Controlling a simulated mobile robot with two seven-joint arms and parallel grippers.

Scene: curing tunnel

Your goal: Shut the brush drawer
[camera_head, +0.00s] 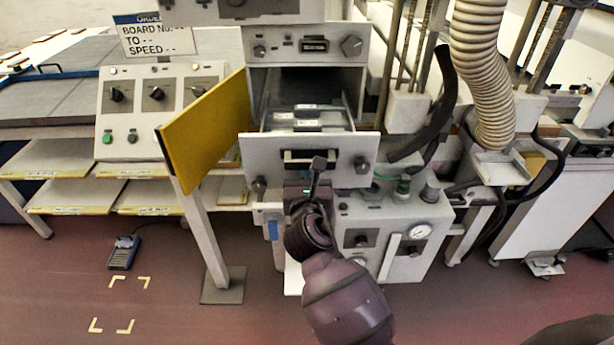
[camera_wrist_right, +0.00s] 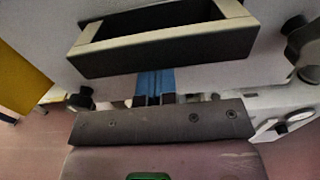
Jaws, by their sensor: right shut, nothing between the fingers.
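The brush drawer (camera_head: 260,150) is pulled out of its cabinet below a dark opening, with its interior and several flat pale items showing. Its white front carries a black-edged handle (camera_wrist_right: 165,45), which fills the top of the right wrist view. My right gripper (camera_wrist_right: 156,100) is shut and empty, with its small dark fingertips just below the handle in that view. I cannot tell whether they touch the front. My left gripper is not in view.
A yellow panel (camera_head: 205,130) stands out left of the drawer. A grey control box (camera_head: 390,228) with a gauge sits below right. A ribbed hose (camera_head: 480,70) hangs at the right.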

